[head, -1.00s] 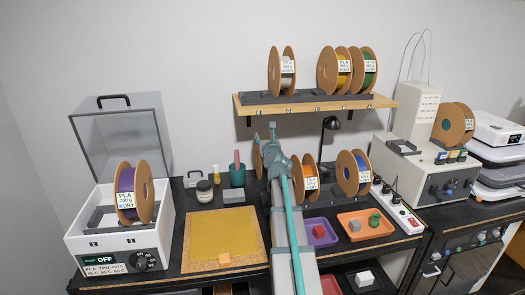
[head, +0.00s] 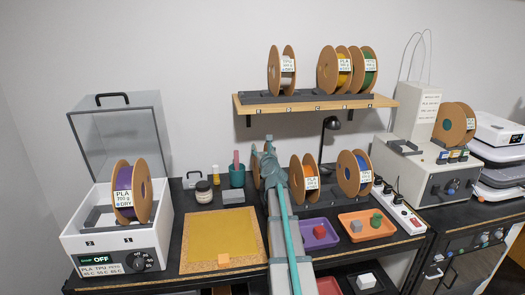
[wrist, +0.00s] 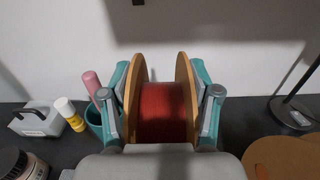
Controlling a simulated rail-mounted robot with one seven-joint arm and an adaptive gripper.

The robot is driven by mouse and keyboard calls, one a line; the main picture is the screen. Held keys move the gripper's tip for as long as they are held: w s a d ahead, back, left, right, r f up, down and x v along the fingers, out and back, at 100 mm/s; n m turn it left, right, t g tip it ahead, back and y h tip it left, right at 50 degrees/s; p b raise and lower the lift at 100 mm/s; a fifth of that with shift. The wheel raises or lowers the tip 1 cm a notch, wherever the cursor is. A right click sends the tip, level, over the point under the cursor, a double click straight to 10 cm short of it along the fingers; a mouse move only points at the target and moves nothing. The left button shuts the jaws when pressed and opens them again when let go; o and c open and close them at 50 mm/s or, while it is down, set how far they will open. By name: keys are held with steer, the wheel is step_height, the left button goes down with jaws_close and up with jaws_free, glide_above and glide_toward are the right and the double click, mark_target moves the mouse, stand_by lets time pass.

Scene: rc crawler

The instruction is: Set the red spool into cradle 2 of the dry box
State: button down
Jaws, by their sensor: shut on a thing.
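The red spool (wrist: 165,108) shows in the wrist view, with red filament between two brown flanges. My gripper (wrist: 160,75) is shut on it, with a teal finger against each flange. In the head view my gripper (head: 268,160) is over the back of the bench, and my arm hides most of the spool. I cannot tell whether the spool touches the bench. The white dry box (head: 112,250) stands at the left with its clear lid (head: 118,135) up. A purple spool (head: 124,192) sits upright in its right part; the left part looks empty. The cradle number plates are too small to read surely.
A teal cup (wrist: 95,118) and glue stick (wrist: 68,110) stand left of my gripper. An orange spool (head: 304,180) and blue spool (head: 354,175) stand to its right. A yellow mat (head: 222,232) lies between dry box and arm. A shelf (head: 315,105) with spools hangs above.

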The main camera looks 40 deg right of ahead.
steer(key=shift+f, duration=0.15)
steer(key=shift+c, duration=1.2)
jaws_free()
steer(key=shift+r, duration=0.2)
steer(key=shift+o, duration=0.4)
steer(key=v, duration=1.2)
